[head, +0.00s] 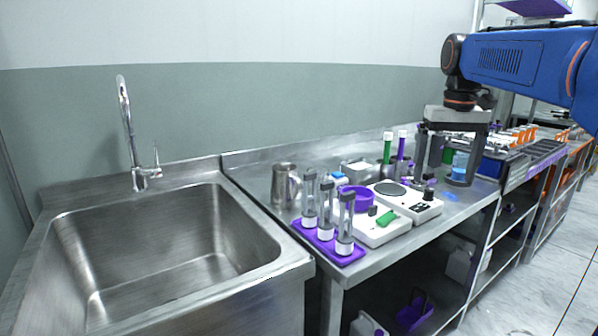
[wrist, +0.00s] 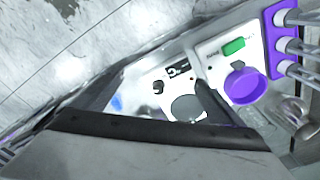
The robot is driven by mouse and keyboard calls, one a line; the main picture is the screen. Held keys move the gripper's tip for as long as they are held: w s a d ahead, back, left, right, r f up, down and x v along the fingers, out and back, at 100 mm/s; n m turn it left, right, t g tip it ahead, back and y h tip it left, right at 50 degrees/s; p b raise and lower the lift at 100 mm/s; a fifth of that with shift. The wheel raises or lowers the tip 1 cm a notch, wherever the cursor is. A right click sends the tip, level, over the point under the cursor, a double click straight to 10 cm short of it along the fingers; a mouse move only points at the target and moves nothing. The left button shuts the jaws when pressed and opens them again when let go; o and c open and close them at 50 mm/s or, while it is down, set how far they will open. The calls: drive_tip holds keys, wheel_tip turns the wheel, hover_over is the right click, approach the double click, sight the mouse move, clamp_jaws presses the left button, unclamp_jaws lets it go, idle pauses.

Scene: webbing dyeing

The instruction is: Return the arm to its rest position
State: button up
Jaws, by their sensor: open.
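My blue arm (head: 520,62) reaches in from the upper right in the head view. My gripper (head: 441,180) hangs from it, pointing down above the right part of the steel counter (head: 262,178). Its two dark fingers are spread apart, and I see nothing held between them. A white device with a dark round plate (head: 390,188) stands just left of the gripper; it also shows in the wrist view (wrist: 187,107). Behind the fingers are a blue-capped container (head: 459,172) and dark parts, partly hidden.
A purple rack (head: 325,243) holds three clear cylinders at the counter's front. A purple bowl (head: 356,198), a metal jug (head: 285,185) and tubes with green and purple (head: 401,147) stand nearby. A sink (head: 170,250) with a tall tap (head: 128,130) is at left. Floor is open at right.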

drive_tip(key=s+a+f+t, duration=0.2)
drive_tip(key=s+f, duration=1)
drive_tip(key=s, duration=0.1)
drive_tip(key=s+a+f+t, duration=0.2)
drive_tip(key=s+a+f, duration=0.1)
drive_tip(key=s+f, duration=0.9)
drive_tip(key=shift+s+a+f+n, duration=0.25)
drive_tip(key=shift+s+f+n, duration=0.05)
drive_tip(key=shift+s, duration=0.8)
